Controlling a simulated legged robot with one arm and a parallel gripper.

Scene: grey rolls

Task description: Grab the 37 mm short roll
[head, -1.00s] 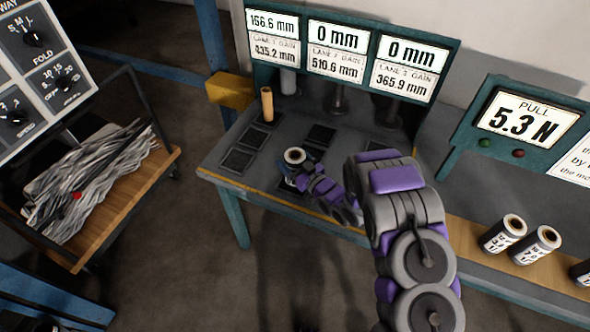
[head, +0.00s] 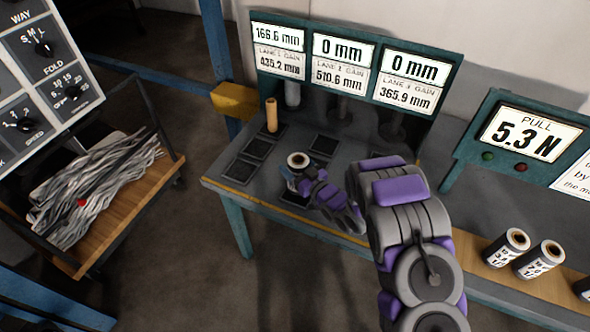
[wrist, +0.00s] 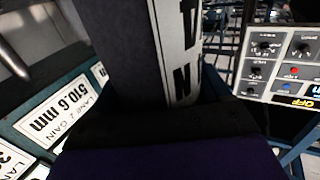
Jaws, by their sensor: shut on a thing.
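A grey roll with a pale end ring and dark core (head: 298,160) is upright at the end of my arm, over the front part of the bench with dark square pads. My gripper (head: 291,178) is shut on this roll; its fingers are mostly hidden by the roll and my wrist. In the wrist view the roll (wrist: 130,45) fills the middle, dark grey with a white printed label whose text is only partly visible. I cannot read a roll size. Whether its base touches the bench is hidden.
A tan core (head: 271,115) stands on a back-left pad. The lane displays (head: 342,62) read 166.6 mm, 0 mm and 0 mm. Labelled rolls (head: 538,259) stand on a wooden strip at right. A cart of grey strips (head: 95,185) stands at left.

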